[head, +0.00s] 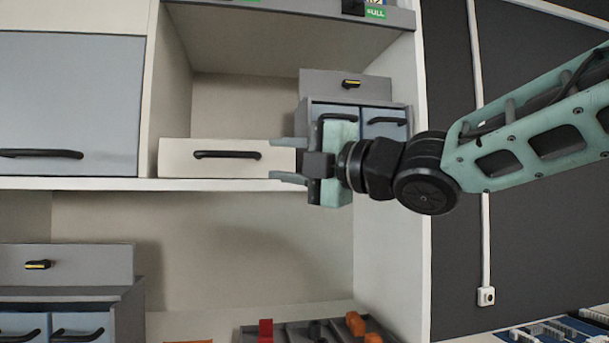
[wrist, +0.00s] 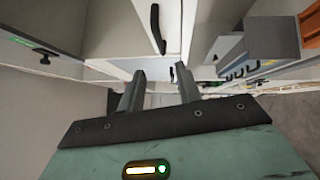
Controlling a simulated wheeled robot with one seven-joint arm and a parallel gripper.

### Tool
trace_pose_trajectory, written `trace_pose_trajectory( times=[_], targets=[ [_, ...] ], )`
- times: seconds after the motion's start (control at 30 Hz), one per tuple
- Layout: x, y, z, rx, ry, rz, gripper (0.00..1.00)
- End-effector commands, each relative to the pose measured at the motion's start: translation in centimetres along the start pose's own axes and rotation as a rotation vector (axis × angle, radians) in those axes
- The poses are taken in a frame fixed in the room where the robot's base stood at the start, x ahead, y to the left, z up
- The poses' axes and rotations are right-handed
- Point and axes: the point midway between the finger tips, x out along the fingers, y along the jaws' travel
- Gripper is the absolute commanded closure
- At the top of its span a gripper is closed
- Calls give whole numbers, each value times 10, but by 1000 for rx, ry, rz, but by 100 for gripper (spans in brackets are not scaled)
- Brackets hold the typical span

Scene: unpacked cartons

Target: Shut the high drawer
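A white drawer front (head: 175,158) with a dark bar handle (head: 226,155) sits on the upper shelf, left of my gripper. How far it stands out cannot be told from the head view. My gripper (head: 278,160) points left at the drawer's right end, its fingers spread with nothing visible between them. In the wrist view my gripper (wrist: 161,74) also shows its two fingers apart, with a pale panel and a dark handle (wrist: 157,28) beyond them. Whether the fingers touch the drawer cannot be told.
A small grey cabinet (head: 400,90) with blue fronts stands behind my gripper. A blue-grey front (head: 70,95) fills the left bay. The shelf edge (head: 230,184) runs below the drawer. A similar grey cabinet (head: 70,265) and a divided tray (head: 290,332) are lower down.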

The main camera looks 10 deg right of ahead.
Motion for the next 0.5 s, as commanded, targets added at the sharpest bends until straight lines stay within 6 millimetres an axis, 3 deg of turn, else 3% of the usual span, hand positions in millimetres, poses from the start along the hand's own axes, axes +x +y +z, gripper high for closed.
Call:
trace_pose_trajectory(
  times=[0.2,0.5],
  targets=[
    [-29,-1,0,0,-2,0,66],
    [-35,0,0,1,0,0,66]
  ],
)
